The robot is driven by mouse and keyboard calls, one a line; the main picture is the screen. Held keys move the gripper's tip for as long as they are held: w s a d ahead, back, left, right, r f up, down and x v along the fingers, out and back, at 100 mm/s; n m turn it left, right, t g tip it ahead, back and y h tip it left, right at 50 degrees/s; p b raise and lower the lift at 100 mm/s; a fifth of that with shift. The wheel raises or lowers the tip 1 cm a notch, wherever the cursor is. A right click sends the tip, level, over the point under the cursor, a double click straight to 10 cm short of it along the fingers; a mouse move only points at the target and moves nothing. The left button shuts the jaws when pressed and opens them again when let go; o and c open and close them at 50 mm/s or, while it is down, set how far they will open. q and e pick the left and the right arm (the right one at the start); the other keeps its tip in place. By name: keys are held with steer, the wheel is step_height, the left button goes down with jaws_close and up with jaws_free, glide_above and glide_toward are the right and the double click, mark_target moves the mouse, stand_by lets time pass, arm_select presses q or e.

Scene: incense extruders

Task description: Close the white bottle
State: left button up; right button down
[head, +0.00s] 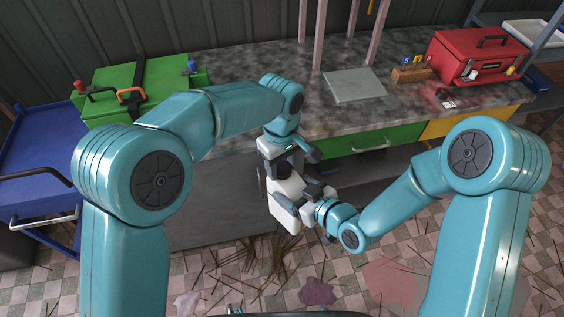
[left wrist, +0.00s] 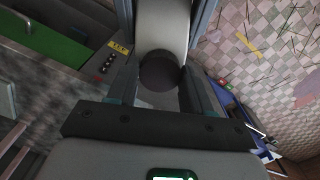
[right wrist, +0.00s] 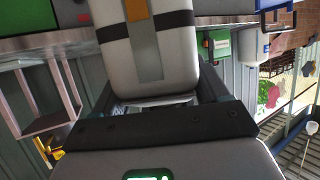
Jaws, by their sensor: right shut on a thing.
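The white bottle (head: 283,212) hangs in the air in front of the counter. In the right wrist view its body (right wrist: 178,55), with black bands and a grey and orange strip, lies between my right fingers. My right gripper (head: 312,194) is shut on it. My left gripper (head: 290,160) is just above the bottle's top. In the left wrist view a dark round cap (left wrist: 160,71) shows between the left fingers, in line with a pale cylindrical part. The fingers look apart, around the cap. Whether the cap is seated on the bottle cannot be told.
The grey counter (head: 235,75) stands behind the grippers. It holds a green case (head: 165,75), a red toolbox (head: 480,60), a grey plate (head: 355,85) and a wooden block (head: 410,74). A blue cart (head: 40,150) stands at left. Sticks (head: 275,255) lie on the tiled floor.

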arm_select(q)
steer(key=shift+c, duration=0.2)
steer(key=m, duration=2.1)
steer(key=o, duration=1.2)
steer(key=shift+r, duration=2.25)
